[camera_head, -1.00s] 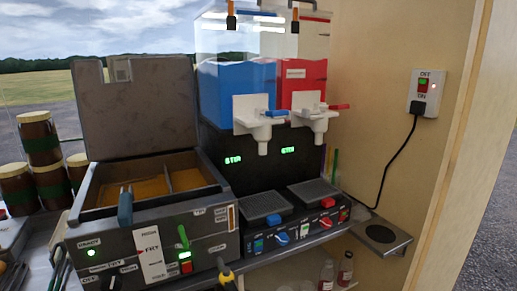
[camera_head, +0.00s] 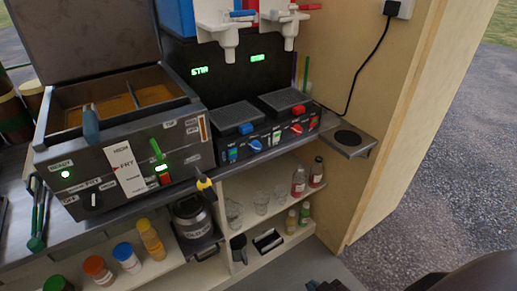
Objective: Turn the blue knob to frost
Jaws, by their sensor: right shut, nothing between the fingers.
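The blue knob (camera_head: 255,146) is on the front panel of the two-tank drink machine (camera_head: 285,142), below the left drip tray. Its marks are too small to read, so I cannot tell which setting it points to. A green display (camera_head: 198,71) above the left drip tray appears to read STIR. My right gripper (camera_head: 325,286) is a dark shape at the bottom edge, mostly cut off, shut and empty. It is well below the knob and apart from it. My left gripper is out of view.
A red knob (camera_head: 297,129) sits to the right of the blue one. Shelves below hold bottles (camera_head: 298,182) and glasses. A wooden wall (camera_head: 375,190) bounds the right.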

